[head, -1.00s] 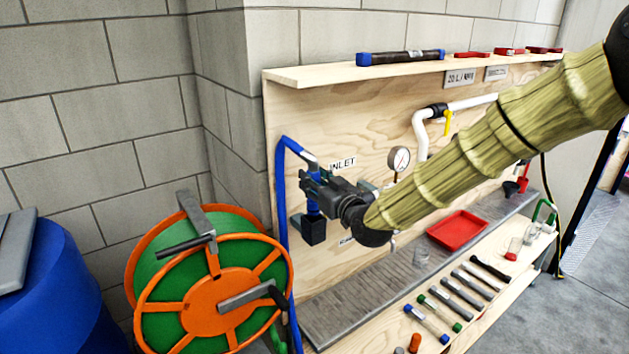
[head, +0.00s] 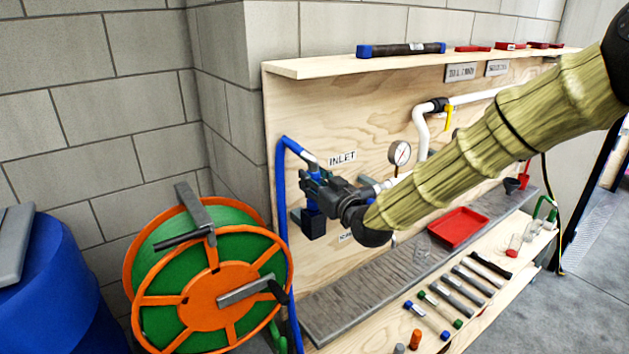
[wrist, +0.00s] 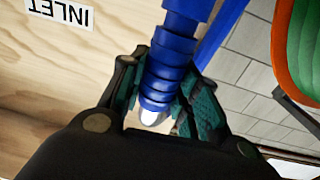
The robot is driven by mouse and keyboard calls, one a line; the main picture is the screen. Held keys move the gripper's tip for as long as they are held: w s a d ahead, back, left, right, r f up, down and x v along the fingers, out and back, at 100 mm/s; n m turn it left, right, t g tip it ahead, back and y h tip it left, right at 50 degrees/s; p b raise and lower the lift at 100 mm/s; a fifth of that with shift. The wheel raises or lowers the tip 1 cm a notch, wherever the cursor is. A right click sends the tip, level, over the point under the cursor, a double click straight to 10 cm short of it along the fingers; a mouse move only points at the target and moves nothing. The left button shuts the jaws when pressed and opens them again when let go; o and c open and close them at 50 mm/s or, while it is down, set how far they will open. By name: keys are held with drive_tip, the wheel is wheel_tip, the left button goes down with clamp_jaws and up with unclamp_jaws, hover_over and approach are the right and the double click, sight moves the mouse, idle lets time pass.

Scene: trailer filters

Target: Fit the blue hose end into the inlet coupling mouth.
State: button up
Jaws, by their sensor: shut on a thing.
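My gripper (head: 316,188) is shut on the ridged blue hose end (wrist: 172,55), in front of the wooden panel below the INLET label (head: 342,158). In the wrist view, my gripper (wrist: 160,95) has a green-padded finger on either side of it, and a pale metal part shows between the fingers. In the head view, the blue hose (head: 281,220) rises beside the panel and bends over to a metal piece above my gripper. Blue shows below the fingers, above a dark block (head: 313,226); I cannot tell whether they touch. I cannot make out the inlet coupling mouth; my gripper and arm cover part of that area.
An orange and green reel (head: 210,290) stands at lower left, near a blue barrel (head: 60,285). A pressure gauge (head: 400,153) and white pipe (head: 421,130) are on the panel behind my arm. A red tray (head: 458,229) and several tools lie on the bench below.

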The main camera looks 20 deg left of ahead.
drive_tip(key=shift+f+b, duration=1.15)
drive_tip(key=shift+f, duration=0.45)
drive_tip(key=o, duration=1.2)
drive_tip(key=v, duration=1.2)
